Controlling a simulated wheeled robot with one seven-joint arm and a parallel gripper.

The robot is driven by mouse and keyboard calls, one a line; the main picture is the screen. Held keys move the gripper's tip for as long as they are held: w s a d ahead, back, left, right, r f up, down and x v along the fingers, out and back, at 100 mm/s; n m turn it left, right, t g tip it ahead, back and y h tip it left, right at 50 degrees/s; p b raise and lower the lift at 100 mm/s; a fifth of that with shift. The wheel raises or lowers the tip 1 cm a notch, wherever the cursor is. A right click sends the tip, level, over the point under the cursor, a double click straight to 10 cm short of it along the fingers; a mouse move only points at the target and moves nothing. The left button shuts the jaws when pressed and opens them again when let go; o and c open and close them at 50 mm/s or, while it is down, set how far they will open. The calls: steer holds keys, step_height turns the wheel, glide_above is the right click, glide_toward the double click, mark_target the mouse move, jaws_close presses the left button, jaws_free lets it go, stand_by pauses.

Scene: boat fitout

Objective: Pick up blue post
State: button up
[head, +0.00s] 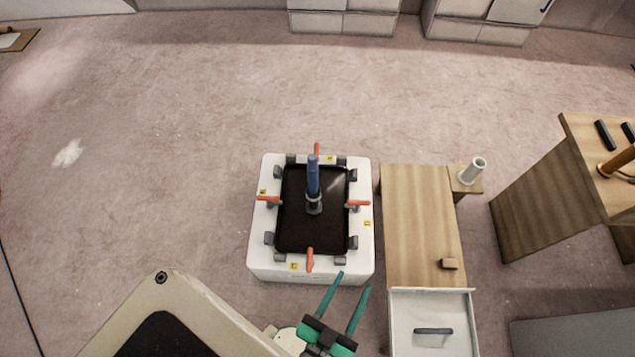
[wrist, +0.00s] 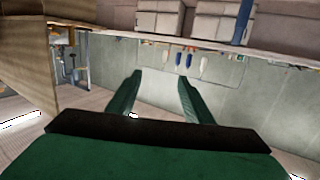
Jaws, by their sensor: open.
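The blue post (head: 313,178) stands upright in a grey collar at the middle of a dark panel (head: 295,232) set in a white box (head: 259,240). My gripper (head: 352,281), with green fingers, is open and empty. In the head view it is at the front right of the box, apart from the post. In the wrist view my gripper (wrist: 158,78) points toward a grey wall and cabinets, with nothing between its fingers. I cannot make out the blue post for certain in the wrist view.
Orange handles (head: 310,259) and grey clamps ring the panel. A wooden bench (head: 420,220) with a small brown block (head: 448,264) stands right of the box, with a white drawer (head: 432,305) in front.

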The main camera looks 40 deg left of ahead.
steer(key=w+a+f+n+y, duration=0.4)
steer(key=w+a+f+y, duration=0.3)
steer(key=w+a, duration=0.4)
steer(key=n+g+y, duration=0.6)
glide_toward(312, 168)
steer(key=x, duration=1)
steer(key=shift+w+d+r, duration=0.1)
steer(key=shift+w, duration=0.15)
steer(key=shift+a, duration=0.4)
steer(key=shift+w+d+f+x, duration=0.1)
steer(key=shift+x, duration=0.65)
steer(key=shift+w+d+f+x, duration=0.1)
steer(key=shift+f+x, duration=0.05)
steer(key=shift+x, duration=0.65)
steer(key=shift+w+f+x, duration=0.1)
steer(key=shift+x, duration=0.65)
jaws_close()
